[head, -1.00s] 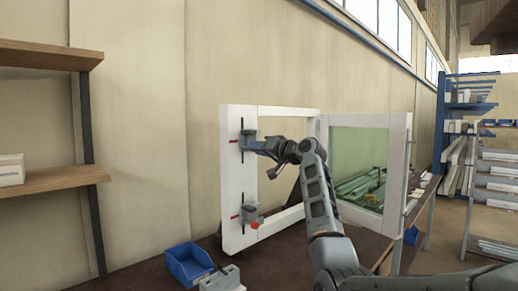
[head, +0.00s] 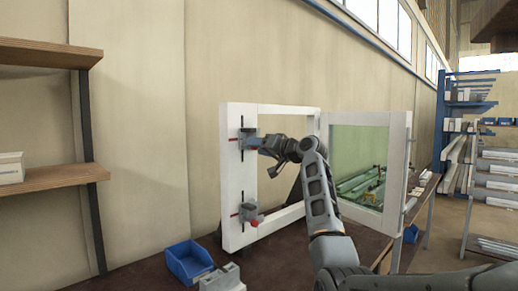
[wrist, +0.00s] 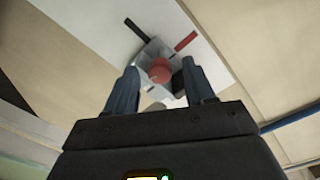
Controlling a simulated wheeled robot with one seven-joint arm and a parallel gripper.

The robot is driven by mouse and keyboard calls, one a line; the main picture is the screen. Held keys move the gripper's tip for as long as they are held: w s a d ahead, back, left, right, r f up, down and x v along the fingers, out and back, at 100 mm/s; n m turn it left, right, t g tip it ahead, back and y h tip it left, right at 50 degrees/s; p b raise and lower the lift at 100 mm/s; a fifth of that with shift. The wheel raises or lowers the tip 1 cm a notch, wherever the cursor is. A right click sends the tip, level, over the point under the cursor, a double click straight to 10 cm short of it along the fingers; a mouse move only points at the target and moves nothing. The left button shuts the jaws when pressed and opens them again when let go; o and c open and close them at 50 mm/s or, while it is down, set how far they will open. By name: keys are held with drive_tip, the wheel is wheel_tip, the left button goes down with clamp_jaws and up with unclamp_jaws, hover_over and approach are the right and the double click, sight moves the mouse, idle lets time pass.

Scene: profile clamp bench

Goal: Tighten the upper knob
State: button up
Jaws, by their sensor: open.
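The white window frame (head: 237,180) stands upright on the bench with two grey clamps on its left post. The upper clamp (head: 245,139) is partly hidden by my gripper (head: 264,145) in the head view. In the wrist view, the upper clamp's red knob (wrist: 160,71) lies between my two fingers (wrist: 160,87), near their tips. My gripper is open, and I cannot tell whether either finger touches the knob. The lower clamp (head: 245,214) has its red knob (head: 257,220) in plain view below my gripper.
A blue bin (head: 188,262) and a grey block-like fixture (head: 222,279) sit on the dark bench in front of the frame. A green-paned window sash (head: 362,160) stands open to the right of my arm. Wooden shelves (head: 55,180) are at the left.

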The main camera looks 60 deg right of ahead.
drive_tip(key=b+v, duration=0.1)
drive_tip(key=v, duration=0.6)
drive_tip(key=shift+s+b, duration=0.25)
drive_tip(key=shift+b, duration=0.1)
